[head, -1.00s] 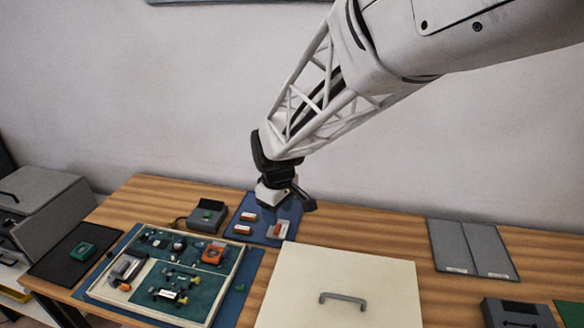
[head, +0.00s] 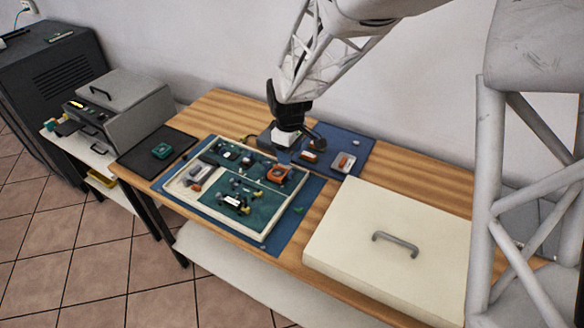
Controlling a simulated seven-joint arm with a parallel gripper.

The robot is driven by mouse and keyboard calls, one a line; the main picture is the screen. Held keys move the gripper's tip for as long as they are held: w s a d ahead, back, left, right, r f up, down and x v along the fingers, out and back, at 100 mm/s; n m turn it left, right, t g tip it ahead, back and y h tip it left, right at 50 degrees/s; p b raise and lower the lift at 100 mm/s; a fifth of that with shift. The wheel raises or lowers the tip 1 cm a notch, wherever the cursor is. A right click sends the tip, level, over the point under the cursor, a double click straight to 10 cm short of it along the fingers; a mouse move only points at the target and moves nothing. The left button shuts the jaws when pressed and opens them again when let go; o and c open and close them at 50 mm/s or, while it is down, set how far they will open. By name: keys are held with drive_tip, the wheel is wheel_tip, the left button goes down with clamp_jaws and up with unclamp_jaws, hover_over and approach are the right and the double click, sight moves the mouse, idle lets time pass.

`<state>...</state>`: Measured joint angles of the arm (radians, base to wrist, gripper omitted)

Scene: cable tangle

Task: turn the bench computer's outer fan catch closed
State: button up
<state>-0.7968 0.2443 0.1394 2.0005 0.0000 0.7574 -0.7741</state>
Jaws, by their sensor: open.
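The bench computer is an open, cream-rimmed tray (head: 190,206) with green boards, lying on a blue mat on the wooden bench. An orange square part with a dark centre (head: 278,174), which looks like the fan, sits at its right back corner. Small yellow and dark parts stand on the front board. The outer fan catch is too small to make out, and its position cannot be told. My gripper (head: 284,154) points down just behind the orange part, near the tray's back right corner. It is open and holds nothing visible. Its fingertips are small and dark here.
A dark blue mat (head: 354,142) with orange and white parts lies right of my gripper. A grey box (head: 266,138) stands partly hidden behind it. A black mat with a green part (head: 162,151) lies left.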

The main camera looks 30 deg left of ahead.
sight(290, 173)
drive_tip(key=shift+f, duration=3.9)
drive_tip(key=c, duration=0.9)
